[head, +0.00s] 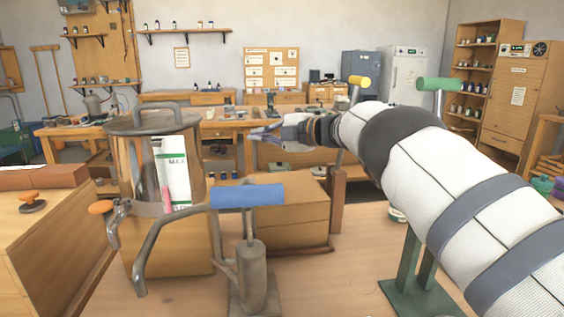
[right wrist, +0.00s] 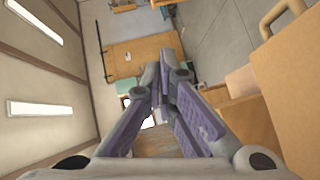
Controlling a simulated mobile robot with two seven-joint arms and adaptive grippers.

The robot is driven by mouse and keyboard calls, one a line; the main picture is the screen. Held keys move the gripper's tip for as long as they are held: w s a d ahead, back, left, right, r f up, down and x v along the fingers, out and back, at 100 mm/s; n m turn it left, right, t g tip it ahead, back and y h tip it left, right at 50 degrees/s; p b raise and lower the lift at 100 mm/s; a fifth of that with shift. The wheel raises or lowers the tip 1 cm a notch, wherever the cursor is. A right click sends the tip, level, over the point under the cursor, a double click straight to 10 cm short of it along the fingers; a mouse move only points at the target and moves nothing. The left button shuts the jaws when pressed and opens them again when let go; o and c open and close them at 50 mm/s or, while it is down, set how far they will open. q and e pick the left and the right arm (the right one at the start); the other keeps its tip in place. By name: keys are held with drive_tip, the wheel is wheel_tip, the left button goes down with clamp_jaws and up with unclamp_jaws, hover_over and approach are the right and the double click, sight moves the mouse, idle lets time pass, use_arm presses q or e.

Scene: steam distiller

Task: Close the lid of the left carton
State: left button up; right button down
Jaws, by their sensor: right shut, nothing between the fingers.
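A brown box (head: 290,215) stands on the bench in the middle of the head view, behind a blue handle; its top looks flat and shut. I cannot tell for certain whether it is the left carton. My right gripper (head: 264,136) reaches in from the right, above and behind this box, shut and empty. In the right wrist view its two purple-padded fingers (right wrist: 157,85) come together with nothing between them. Brown box-like surfaces (right wrist: 242,112) lie to the right of the fingers there. My left gripper is not in view.
A pot-like vessel (head: 127,122) with a grey lid stands at the left. A grey pump (head: 253,277) with a blue handle (head: 247,194) stands in front of the box. A green stand (head: 420,280) is at the right. Bare bench top (head: 330,290) shows in front.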

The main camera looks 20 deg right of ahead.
idle(0.5)
wheel_tip(320, 180, up, 10)
drive_tip(key=shift+f, duration=0.15)
